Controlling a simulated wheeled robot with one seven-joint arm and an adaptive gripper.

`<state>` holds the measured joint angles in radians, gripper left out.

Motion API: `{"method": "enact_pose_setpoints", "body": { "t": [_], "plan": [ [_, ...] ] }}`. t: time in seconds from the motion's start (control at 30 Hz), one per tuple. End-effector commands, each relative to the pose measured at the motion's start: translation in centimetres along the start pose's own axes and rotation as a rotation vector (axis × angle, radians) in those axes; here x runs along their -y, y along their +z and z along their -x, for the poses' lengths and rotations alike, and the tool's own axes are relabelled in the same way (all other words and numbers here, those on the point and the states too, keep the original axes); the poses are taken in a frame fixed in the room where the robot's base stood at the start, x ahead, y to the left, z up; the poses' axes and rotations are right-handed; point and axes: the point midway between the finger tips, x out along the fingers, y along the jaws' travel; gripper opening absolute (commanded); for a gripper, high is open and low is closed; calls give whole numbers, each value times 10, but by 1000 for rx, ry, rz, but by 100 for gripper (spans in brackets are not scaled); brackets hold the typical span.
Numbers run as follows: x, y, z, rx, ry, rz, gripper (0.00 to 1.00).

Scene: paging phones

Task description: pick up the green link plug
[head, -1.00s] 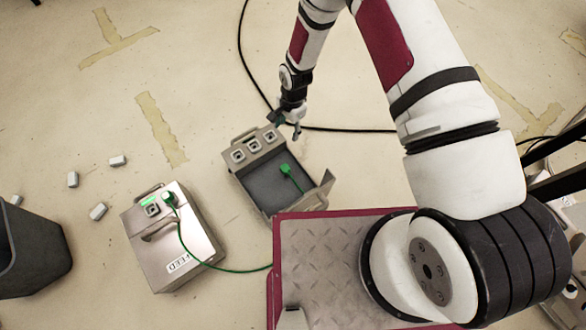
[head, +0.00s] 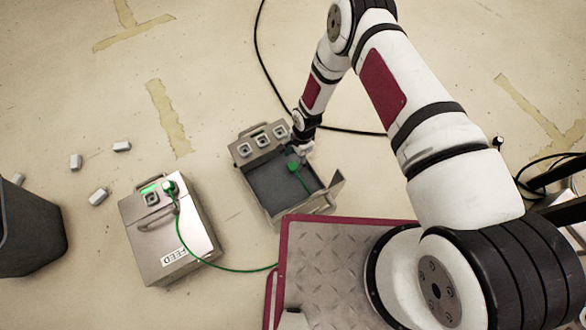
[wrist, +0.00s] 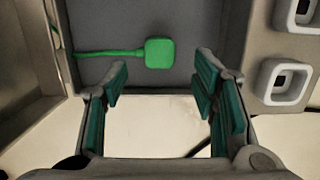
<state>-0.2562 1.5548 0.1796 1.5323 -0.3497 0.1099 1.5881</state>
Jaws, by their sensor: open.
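The green link plug (wrist: 159,52) lies on the dark floor of an open grey metal box, its green cable running left in the wrist view. In the head view the plug (head: 293,166) shows inside the box (head: 240,186), close beside my gripper (head: 303,150). In the wrist view my gripper (wrist: 163,95) is open and empty. The plug is ahead of the fingertips, between their lines, and apart from both fingers. In the head view the fingers are small and partly hidden by the wrist.
Socket blocks (wrist: 287,81) line the box's back edge, and a flap stands out at its right. A closed metal case labelled FEED (head: 170,235) has another green plug (head: 169,187) with a cable. A dark bin (head: 30,235) and several small light blocks (head: 76,162) are at left.

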Motion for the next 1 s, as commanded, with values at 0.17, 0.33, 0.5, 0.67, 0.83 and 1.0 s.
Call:
{"method": "enact_pose_setpoints", "body": {
  "t": [0.17,0.33,0.5,0.67,0.83,1.0],
  "plan": [
    [-1,2,-24,1,1,0,53],
    [-1,2,-45,1,1,1,53],
    [0,2,-51,0,0,-1,53],
    [-1,2,-50,0,0,0,53],
    [-1,2,-50,0,0,-1,19],
    [-1,2,-50,0,0,0,1]
  ]
}}
